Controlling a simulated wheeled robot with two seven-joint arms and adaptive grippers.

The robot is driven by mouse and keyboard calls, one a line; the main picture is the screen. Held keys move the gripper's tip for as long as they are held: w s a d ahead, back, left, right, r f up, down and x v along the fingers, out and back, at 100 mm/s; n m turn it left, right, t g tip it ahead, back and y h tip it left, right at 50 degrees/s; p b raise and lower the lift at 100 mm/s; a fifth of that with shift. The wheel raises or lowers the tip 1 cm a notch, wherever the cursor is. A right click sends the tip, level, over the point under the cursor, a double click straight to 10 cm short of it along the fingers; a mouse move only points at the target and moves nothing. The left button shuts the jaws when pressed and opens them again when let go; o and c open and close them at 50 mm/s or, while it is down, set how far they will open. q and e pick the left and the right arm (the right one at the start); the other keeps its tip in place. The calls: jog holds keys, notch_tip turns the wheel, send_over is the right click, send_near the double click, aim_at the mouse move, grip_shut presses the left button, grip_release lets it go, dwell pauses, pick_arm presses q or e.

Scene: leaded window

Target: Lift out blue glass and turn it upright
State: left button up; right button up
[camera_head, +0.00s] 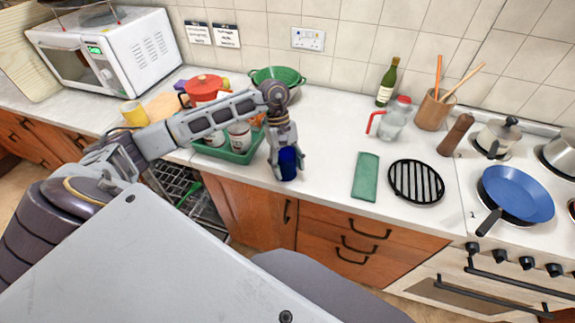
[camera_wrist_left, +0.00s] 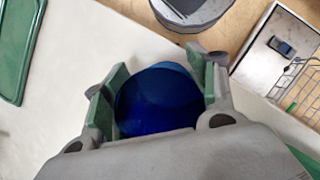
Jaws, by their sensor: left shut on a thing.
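The blue glass (camera_head: 289,163) is held in my left gripper (camera_head: 288,150) over the front part of the counter, right of the green tray. In the left wrist view the blue glass (camera_wrist_left: 160,98) sits between the two green-padded fingers of my left gripper (camera_wrist_left: 158,85), which are closed on its sides. It looks roughly upright in the head view. I cannot tell whether its base touches the counter, or which end is up. My right gripper is not in view.
A green tray (camera_head: 232,158) with mugs stands left of the glass, above an open dishwasher rack (camera_head: 190,195). A green cloth (camera_head: 366,177) and a black round trivet (camera_head: 416,182) lie to the right. The counter between glass and cloth is clear.

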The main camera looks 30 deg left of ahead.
pick_arm(q)
jog(key=o, duration=1.2)
jog(key=shift+o, duration=0.2)
jog(key=v, duration=1.2)
